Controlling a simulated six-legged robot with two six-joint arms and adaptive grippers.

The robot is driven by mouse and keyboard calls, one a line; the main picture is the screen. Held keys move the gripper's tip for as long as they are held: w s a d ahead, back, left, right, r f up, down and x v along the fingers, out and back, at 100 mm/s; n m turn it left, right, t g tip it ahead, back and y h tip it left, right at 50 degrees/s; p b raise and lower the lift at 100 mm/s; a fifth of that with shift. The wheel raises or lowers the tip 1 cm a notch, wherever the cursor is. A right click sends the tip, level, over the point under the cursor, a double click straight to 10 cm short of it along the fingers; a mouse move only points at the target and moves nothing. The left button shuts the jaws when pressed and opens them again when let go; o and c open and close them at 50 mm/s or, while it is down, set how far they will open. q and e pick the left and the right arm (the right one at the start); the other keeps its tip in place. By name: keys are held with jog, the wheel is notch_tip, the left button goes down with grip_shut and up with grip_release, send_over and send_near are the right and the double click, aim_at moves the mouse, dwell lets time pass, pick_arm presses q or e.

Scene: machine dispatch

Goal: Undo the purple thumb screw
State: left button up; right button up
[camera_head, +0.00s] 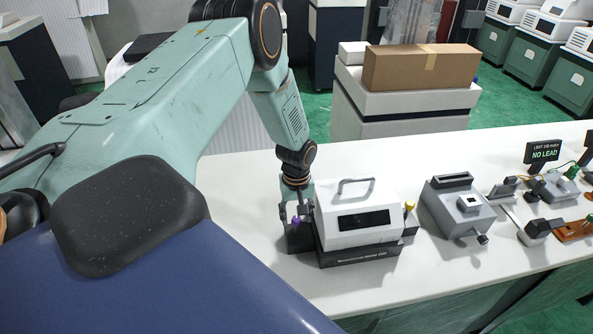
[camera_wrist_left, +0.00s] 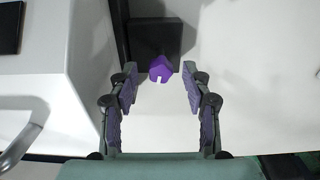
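The purple thumb screw (camera_head: 296,220) sits on a black block at the left side of the white machine (camera_head: 345,225). In the left wrist view the purple thumb screw (camera_wrist_left: 160,68) lies ahead of and between the fingertips, against the black block (camera_wrist_left: 154,38). My left gripper (camera_head: 294,213) points down over it. In the left wrist view my left gripper (camera_wrist_left: 160,82) is open, with clear gaps on both sides of the screw. No contact with the screw shows. My right gripper is in neither view.
The white machine has a handle on top and a yellow knob (camera_head: 409,206) on its right side. A grey device (camera_head: 458,207) stands farther right, near a "NO LEAD" display (camera_head: 542,152). The white table (camera_head: 350,292) is clear in front. A cardboard box (camera_head: 420,68) stands behind.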

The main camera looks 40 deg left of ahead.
aim_at(296, 218)
pick_arm(q)
jog(key=shift+w+r, duration=0.1)
jog(key=shift+r, duration=0.4)
notch_tip(296, 218, up, 11)
dwell(0.3)
jog(key=shift+f, duration=0.15)
dwell(0.4)
notch_tip(296, 218, down, 12)
jog(key=shift+r, duration=0.1)
dwell(0.4)
